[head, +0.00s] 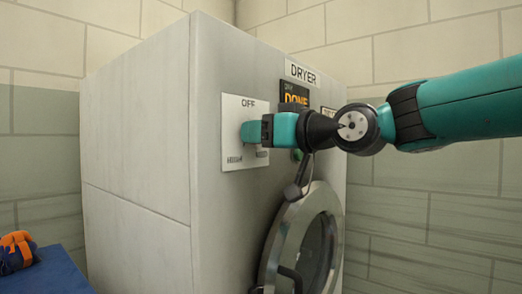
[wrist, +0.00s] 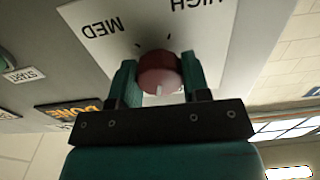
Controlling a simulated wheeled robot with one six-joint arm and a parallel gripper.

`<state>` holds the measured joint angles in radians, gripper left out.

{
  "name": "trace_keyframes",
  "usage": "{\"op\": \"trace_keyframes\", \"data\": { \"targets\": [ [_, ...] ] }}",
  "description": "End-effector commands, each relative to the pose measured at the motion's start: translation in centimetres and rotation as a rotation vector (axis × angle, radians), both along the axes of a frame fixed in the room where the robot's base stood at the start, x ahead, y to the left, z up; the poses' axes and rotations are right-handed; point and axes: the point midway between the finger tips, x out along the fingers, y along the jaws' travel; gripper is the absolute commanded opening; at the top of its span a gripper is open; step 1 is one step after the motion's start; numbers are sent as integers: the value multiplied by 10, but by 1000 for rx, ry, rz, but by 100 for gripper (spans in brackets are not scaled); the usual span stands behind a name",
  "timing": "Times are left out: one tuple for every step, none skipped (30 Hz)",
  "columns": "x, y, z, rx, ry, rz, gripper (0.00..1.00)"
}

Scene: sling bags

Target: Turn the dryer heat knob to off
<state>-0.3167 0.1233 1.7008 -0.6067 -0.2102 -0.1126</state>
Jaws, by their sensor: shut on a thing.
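The dryer (head: 140,130) is a tall pale grey machine. A white dial plate (head: 236,108) on its front reads OFF at the top and, lower down, HIGH and MED. My gripper (head: 252,132) is at the plate and hides the knob in the head view. In the wrist view, the round dark red heat knob (wrist: 160,68) sits between my gripper's two green fingers (wrist: 158,80), which are shut on its sides. The plate shows upside down there. The knob's white mark points down in that picture, away from MED and HIGH. OFF is hidden there.
A dark display reading DONE (head: 294,97) is right of the plate, with a green button (head: 298,155) below. The round metal dryer door (head: 272,250) is lower right. A blue surface (head: 55,272) holds an orange and blue bag (head: 18,250) at lower left.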

Motion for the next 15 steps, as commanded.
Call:
{"op": "trace_keyframes", "data": {
  "targets": [
    [0, 0, -6, -25, -29, -2, 20],
    [0, 0, -6, -39, -46, -2, 20],
    [0, 0, -5, -57, -70, -1, 20],
    [0, 0, -5, -69, -85, -1, 20],
    [0, 0, -5, -82, -101, -1, 20],
    [0, 0, -5, -96, -120, -1, 20],
    [0, 0, -4, -107, -134, -1, 20],
    [0, 0, -4, -117, -147, -1, 20],
    [0, 0, -4, -130, -161, -1, 20],
    [0, 0, -4, -138, -172, -1, 20],
    [0, 0, -4, -146, -182, -1, 20],
    [0, 0, -3, -154, -193, -1, 20],
    [0, 0, -3, -160, -201, -1, 20],
    [0, 0, -3, -167, -209, -1, 20],
    [1, 0, -3, -173, -217, -1, 20]
  ]
}}
